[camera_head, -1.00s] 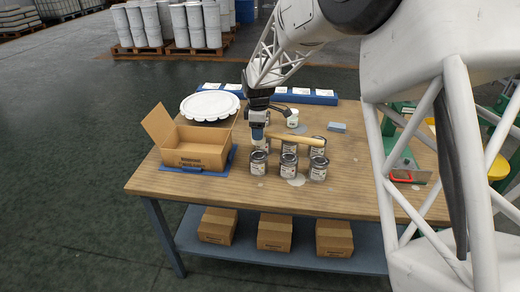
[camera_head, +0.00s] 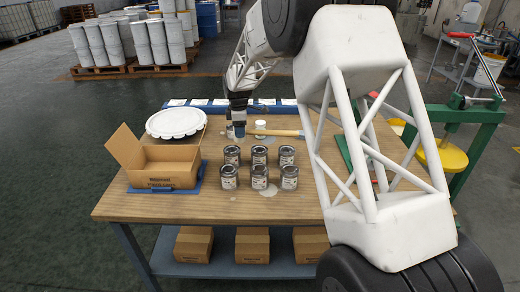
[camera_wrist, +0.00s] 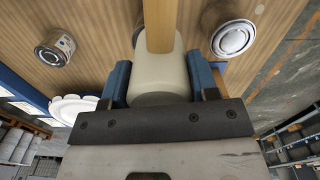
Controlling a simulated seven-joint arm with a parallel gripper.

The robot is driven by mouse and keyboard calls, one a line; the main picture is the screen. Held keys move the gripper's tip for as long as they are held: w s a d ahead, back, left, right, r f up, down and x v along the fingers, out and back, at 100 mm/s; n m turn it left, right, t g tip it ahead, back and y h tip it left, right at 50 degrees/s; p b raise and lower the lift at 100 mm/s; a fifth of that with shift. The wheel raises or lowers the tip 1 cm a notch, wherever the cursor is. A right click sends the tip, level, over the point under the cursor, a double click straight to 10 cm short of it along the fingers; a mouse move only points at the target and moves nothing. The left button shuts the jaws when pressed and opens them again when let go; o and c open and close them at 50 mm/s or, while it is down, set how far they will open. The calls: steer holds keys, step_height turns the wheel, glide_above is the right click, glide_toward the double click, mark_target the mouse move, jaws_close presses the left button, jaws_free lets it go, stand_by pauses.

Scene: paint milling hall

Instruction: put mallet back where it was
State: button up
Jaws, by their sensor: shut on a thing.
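The mallet has a pale wooden handle (camera_head: 280,133) and a cream head (camera_wrist: 158,80). My gripper (camera_head: 238,131) is shut on the mallet's head, which sits between the blue jaws in the wrist view (camera_wrist: 160,85). In the head view the handle points right, behind the cans, roughly level with the table. I cannot tell whether the mallet touches the wooden table (camera_head: 150,205).
Several paint cans (camera_head: 259,177) stand in two rows in front of the mallet. An open cardboard box (camera_head: 170,168) and a white round lid (camera_head: 174,122) are left. A blue rack (camera_head: 215,107) lines the back edge.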

steer(key=w+d+f, duration=0.1)
steer(key=w+d, duration=0.3)
steer(key=w, duration=0.2)
steer(key=w+d+f+n, duration=0.1)
steer(key=w+d, duration=0.3)
steer(key=w, duration=0.3)
steer(key=shift+w+f, duration=0.3)
steer(key=shift+f, duration=0.1)
steer(key=shift+f, duration=0.15)
steer(key=shift+f, duration=3.05)
steer(key=shift+f, duration=1.85)
steer(key=shift+f, duration=0.1)
steer(key=o, duration=1.2)
